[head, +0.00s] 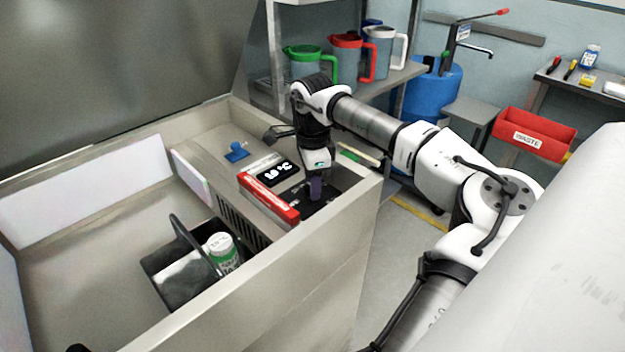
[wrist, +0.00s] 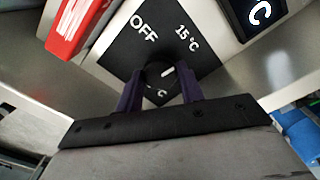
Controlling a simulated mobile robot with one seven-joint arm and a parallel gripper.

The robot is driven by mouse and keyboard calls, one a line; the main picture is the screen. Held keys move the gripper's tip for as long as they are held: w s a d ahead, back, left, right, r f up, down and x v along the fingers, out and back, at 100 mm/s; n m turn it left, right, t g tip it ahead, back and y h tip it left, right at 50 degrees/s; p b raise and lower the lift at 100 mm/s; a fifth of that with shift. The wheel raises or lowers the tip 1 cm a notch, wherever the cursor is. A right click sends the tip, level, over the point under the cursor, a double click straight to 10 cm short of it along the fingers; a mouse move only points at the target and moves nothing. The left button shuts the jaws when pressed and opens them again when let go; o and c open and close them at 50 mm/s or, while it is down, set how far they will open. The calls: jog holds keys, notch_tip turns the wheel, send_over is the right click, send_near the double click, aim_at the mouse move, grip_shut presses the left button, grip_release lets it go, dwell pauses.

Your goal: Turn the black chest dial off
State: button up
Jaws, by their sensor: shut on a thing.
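The black chest dial (wrist: 161,71) sits on a black plate (wrist: 120,50) marked OFF, 15 °C and another partly hidden °C label. A short white mark shows on the dial's right part, towards the 15 °C side rather than OFF. My gripper (wrist: 161,84) has its two dark purple fingers on either side of the dial, shut on it. In the head view my gripper (head: 316,190) points down at the plate on the chest's right end, and hides the dial there.
A red and white box (head: 268,203) lies just left of the plate, near a lit temperature display (head: 277,172). A blue object (head: 237,152) lies farther back. The open chest (head: 75,255) holds a dark basket (head: 165,262) with a green can (head: 223,252).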

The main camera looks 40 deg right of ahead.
jog(key=n, duration=0.3)
jog(key=shift+n, duration=0.3)
jog(key=n, duration=0.3)
jog(key=shift+n, duration=0.3)
jog(key=n, duration=0.4)
jog(key=shift+n, duration=0.3)
jog(key=shift+n+p, duration=0.3)
jog(key=shift+n, duration=1.3)
jog(key=o, duration=1)
jog(key=shift+r, duration=0.1)
notch_tip(320, 180, up, 14)
jog(key=shift+f+b, duration=0.2)
jog(key=shift+b, duration=0.55)
